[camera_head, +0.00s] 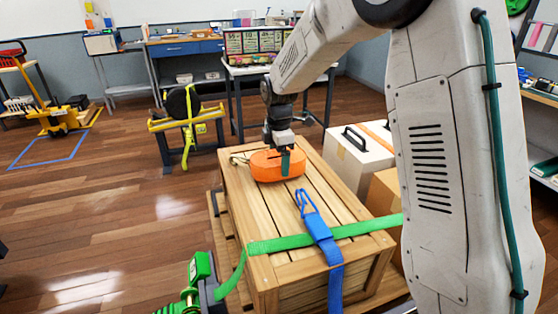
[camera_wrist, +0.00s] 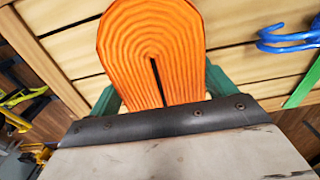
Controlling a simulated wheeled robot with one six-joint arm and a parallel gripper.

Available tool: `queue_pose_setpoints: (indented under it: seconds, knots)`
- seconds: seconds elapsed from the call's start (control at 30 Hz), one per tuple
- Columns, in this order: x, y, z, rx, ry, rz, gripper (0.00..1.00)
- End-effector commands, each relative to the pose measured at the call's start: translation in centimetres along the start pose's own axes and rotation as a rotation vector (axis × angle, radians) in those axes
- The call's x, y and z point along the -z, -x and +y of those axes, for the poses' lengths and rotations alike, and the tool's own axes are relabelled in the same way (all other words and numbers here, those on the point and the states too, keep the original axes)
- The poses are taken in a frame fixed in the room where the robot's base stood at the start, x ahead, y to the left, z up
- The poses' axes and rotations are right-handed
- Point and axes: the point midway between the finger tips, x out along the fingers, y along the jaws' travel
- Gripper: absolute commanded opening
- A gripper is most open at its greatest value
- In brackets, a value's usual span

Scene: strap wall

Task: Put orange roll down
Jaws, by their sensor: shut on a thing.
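The orange roll (camera_head: 268,166) is a wound orange strap at the far end of the wooden crate's top. My gripper (camera_head: 285,160) comes down on it from above, with a teal finger against its near side. In the wrist view the orange roll (camera_wrist: 150,50) sits between the two teal fingers, and my gripper (camera_wrist: 155,95) is shut on it. The roll is over the slatted lid of the wooden crate (camera_head: 240,215). I cannot tell whether its underside touches the lid.
A green strap (camera_head: 280,243) and a blue strap with a hook (camera_head: 318,230) cross the near part of the crate. A white box with a black handle (camera_head: 355,160) stands right of the crate. A yellow stand with a black roll (camera_head: 185,105) is behind left.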

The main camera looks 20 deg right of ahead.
Motion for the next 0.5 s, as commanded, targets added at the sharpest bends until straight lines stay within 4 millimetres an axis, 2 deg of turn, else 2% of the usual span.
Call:
queue_pose_setpoints:
  seconds: [0.07,0.4,0.43,0.47,0.5]
  knots:
    - [0.00,-0.60,0.02,0.000,0.000,0.000,0.44]
    - [0.00,-0.89,0.04,-0.001,0.000,0.000,0.44]
    - [0.00,-0.89,0.02,-0.001,0.000,0.000,0.92]
    - [0.00,-0.88,0.02,-0.001,0.000,0.000,1.00]
    - [0.00,-0.88,0.02,-0.001,0.000,0.000,1.00]
